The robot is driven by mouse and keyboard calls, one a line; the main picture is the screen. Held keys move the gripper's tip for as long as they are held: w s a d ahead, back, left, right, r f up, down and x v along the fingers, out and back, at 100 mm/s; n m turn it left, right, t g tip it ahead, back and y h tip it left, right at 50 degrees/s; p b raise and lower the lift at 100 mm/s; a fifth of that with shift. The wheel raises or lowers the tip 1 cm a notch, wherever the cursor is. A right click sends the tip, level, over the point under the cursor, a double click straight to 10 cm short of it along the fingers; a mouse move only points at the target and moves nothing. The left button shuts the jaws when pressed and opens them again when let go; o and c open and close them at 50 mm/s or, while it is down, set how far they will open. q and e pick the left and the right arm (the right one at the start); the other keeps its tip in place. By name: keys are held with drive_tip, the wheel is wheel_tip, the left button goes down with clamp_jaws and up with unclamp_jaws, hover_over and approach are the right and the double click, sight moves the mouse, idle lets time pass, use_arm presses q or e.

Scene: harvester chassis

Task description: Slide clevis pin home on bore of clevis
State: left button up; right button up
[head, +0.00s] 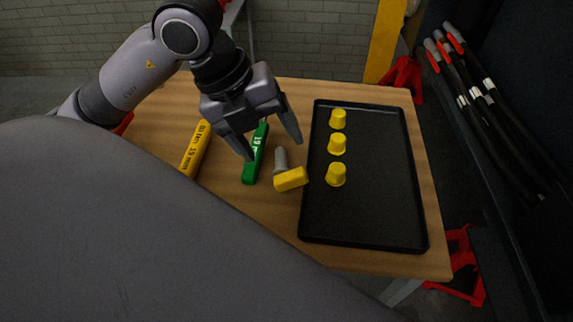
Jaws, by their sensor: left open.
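A pin with a grey shank (281,160) and a yellow block-like head (291,179) lies on the wooden table, just left of the black tray; I take it to be the clevis pin. My left gripper (275,149) is open and empty, pointing down above the table. In the picture its fingertips lie either side of the pin's shank end and the green bar's upper part; I cannot tell its height above them. I cannot make out a clevis or its bore. My right gripper is not in view.
A green bar (250,177) marked 19 and a yellow bar (195,149) marked 19 mm lie left of the pin. A black tray (385,225) holds three yellow caps (337,145) on its left side. Dark rods (480,110) stand at the right. A large grey shape hides the lower left.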

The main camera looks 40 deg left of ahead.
sight(288, 171)
use_arm(q)
drive_tip(key=b+x, duration=0.1)
drive_tip(key=x, duration=0.6)
drive_tip(key=shift+s+f, duration=0.1)
drive_tip(key=shift+f, duration=0.05)
drive_tip(key=c, duration=0.9)
